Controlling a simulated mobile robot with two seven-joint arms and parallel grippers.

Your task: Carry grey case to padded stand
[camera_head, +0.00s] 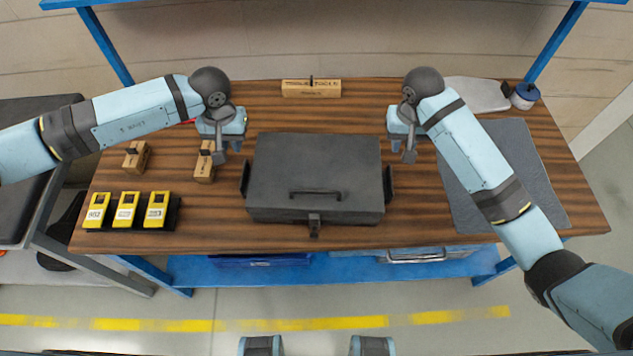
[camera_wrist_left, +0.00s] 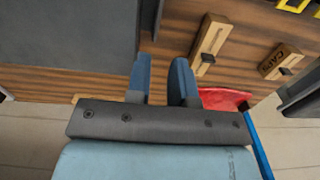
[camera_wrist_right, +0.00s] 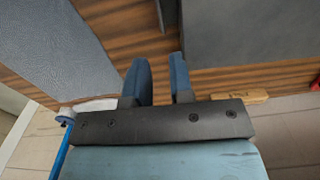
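The grey case (camera_head: 315,172) lies closed on the wooden workbench, with a front latch, a lid handle and a dark side handle at each end, left (camera_head: 245,178) and right (camera_head: 388,184). My left gripper (camera_head: 228,148) is open and empty, behind the left side handle and apart from it. My right gripper (camera_head: 402,154) is open and empty, behind the right side handle and apart from it. The case and its side handles also show in the left wrist view (camera_wrist_left: 70,35) and the right wrist view (camera_wrist_right: 250,30). A dark padded stand (camera_head: 28,112) is at the far left.
Several yellow devices (camera_head: 126,210) stand at the bench's front left. Wooden blocks (camera_head: 204,165) are left of the case, and another (camera_head: 311,88) is behind it. A grey mat (camera_head: 515,165) covers the right side. A blue-lidded tin (camera_head: 525,96) is at the back right.

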